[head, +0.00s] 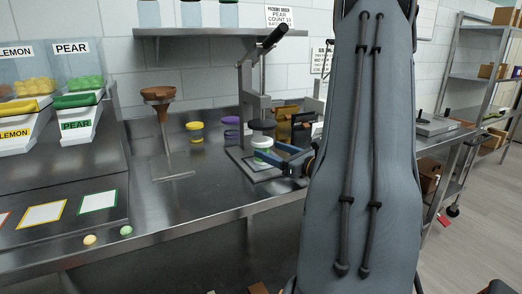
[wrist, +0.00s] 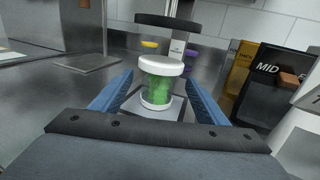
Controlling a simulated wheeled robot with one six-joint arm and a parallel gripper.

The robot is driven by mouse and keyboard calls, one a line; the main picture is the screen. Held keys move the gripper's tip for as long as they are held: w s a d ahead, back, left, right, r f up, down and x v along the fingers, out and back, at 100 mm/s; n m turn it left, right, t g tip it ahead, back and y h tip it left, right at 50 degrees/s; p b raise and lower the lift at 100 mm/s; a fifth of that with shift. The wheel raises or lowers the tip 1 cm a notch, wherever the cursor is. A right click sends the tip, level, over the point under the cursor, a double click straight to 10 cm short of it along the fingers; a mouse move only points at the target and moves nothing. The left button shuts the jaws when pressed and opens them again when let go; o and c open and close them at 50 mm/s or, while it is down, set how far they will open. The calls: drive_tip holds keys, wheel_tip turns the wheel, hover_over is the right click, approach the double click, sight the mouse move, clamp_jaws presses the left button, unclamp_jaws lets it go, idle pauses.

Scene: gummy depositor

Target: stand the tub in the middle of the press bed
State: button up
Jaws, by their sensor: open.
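The tub (wrist: 160,85), clear with green contents and a white lid, stands upright on the pale plate of the press bed (wrist: 130,108). In the head view the tub (head: 262,150) is below the dark round press head (head: 262,125), partly hidden by a finger. My gripper (wrist: 158,88) is open, with a blue finger on each side of the tub. Gaps show between the tub and both fingers in the wrist view. In the head view my gripper (head: 275,158) reaches in from the right. The tub looks near the middle of the plate.
The press column (head: 247,90) rises behind the tub, with its lever up right. A brown funnel on a stand (head: 160,100) is left. Yellow (head: 195,131) and purple (head: 231,127) lidded tubs stand behind. A black bin marked MID (wrist: 268,85) is close on the right.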

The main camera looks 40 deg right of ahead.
sight(269, 149)
drive_tip(key=shift+s+d, duration=0.15)
drive_tip(key=shift+s, duration=1.7)
